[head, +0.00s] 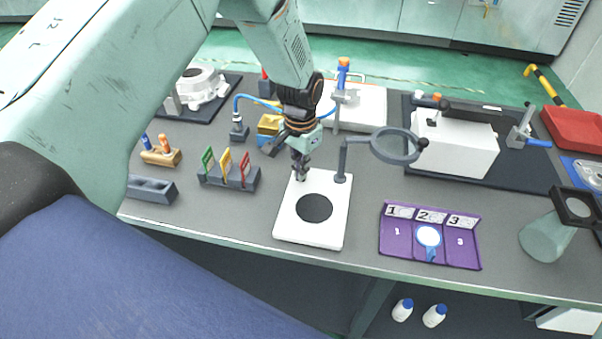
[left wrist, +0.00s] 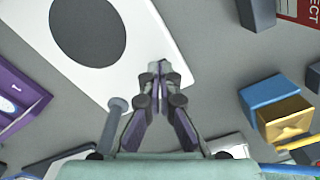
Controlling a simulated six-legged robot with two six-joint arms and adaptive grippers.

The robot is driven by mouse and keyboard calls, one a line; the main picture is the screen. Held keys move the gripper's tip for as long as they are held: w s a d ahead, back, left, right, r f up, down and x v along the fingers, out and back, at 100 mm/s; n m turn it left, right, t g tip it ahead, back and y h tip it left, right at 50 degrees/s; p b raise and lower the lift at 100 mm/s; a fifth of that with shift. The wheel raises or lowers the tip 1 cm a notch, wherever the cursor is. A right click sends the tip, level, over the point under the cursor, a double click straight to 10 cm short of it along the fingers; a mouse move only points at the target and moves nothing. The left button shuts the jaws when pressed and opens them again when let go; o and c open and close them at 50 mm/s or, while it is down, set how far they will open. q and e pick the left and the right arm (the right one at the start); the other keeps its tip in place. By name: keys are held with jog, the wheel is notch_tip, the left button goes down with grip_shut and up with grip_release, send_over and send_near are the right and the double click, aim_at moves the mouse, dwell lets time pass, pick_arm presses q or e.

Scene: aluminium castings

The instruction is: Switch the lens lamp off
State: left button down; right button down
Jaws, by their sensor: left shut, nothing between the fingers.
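The lens lamp has a grey ring head (head: 395,146) on a bent dark arm that rises from a post (head: 341,165) at the right back corner of a white plate (head: 330,229). The plate carries a black disc (head: 314,208). I see no glow on the ring, and cannot tell whether the lamp is lit; no switch can be made out. My left gripper (head: 301,176) points down over the plate's back left part, left of the post. In the left wrist view its closed, empty fingertips (left wrist: 156,70) are over the plate's edge, and the grey post (left wrist: 113,118) stands beside them.
A stand with green, yellow and red tags (head: 229,177) is left of the plate. A purple tray (head: 459,246) with numbered places lies to the right. Behind are a blue-and-yellow block (head: 269,128) and a white box (head: 456,145). Bare table lies between plate and tray.

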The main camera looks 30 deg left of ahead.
pick_arm(q)
jog(key=shift+w+f, duration=0.1)
jog(key=shift+f, duration=0.15)
jog(key=shift+s, duration=0.2)
jog(key=shift+w+r+p, duration=0.25)
jog(key=shift+r+p, duration=0.5)
jog(key=shift+r, duration=0.05)
jog(key=shift+s+r+p, duration=0.2)
jog(key=shift+r+p, duration=0.75)
jog(key=shift+r, duration=0.35)
jog(key=shift+w+r+p, duration=0.15)
jog(key=shift+r+p, duration=1.1)
jog(key=shift+r, duration=0.2)
jog(key=shift+f, duration=0.15)
